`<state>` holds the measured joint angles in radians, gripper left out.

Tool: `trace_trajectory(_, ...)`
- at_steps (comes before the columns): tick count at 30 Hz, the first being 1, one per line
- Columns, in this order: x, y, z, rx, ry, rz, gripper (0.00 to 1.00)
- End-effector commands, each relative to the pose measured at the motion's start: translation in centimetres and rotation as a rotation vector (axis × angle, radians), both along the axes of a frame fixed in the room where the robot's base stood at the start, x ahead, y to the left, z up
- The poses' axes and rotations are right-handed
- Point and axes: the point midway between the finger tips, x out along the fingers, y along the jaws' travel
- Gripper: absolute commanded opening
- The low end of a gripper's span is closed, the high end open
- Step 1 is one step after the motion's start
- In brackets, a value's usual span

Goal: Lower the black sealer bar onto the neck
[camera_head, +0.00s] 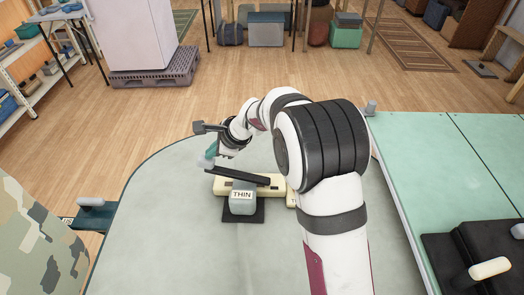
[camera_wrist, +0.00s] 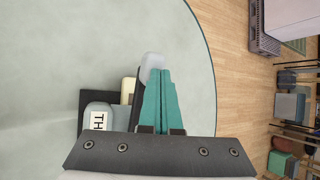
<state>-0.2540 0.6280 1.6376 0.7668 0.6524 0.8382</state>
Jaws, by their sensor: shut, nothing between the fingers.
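The black sealer bar (camera_head: 240,174) sits above a cream sealer base (camera_head: 284,187), its left end raised and its right end low near the base. A grey knob (camera_head: 205,163) is at the bar's raised left end; it also shows in the wrist view (camera_wrist: 152,60). A grey bag labelled THIN (camera_head: 242,207) lies in front, its neck (camera_head: 243,185) running back under the bar. My gripper (camera_head: 211,152) has teal fingers shut together and empty, right at the knob; the wrist view shows the fingertips (camera_wrist: 160,74) overlapping it. I cannot tell if they touch.
A black pad (camera_head: 257,216) lies under the bag on the pale grey table (camera_head: 165,235). A green-topped bench (camera_head: 435,170) with black devices stands to the right. A camouflage-patterned item (camera_head: 30,245) is at the left. The table around the sealer's left side is clear.

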Motion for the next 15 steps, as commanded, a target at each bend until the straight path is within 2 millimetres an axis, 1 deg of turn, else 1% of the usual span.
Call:
trace_trajectory(11,-0.01,0.16,-0.15,0.0,0.0,0.0,0.0)
trace_trajectory(15,-0.03,0.36,-0.49,0.001,0.001,0.001,0.0)
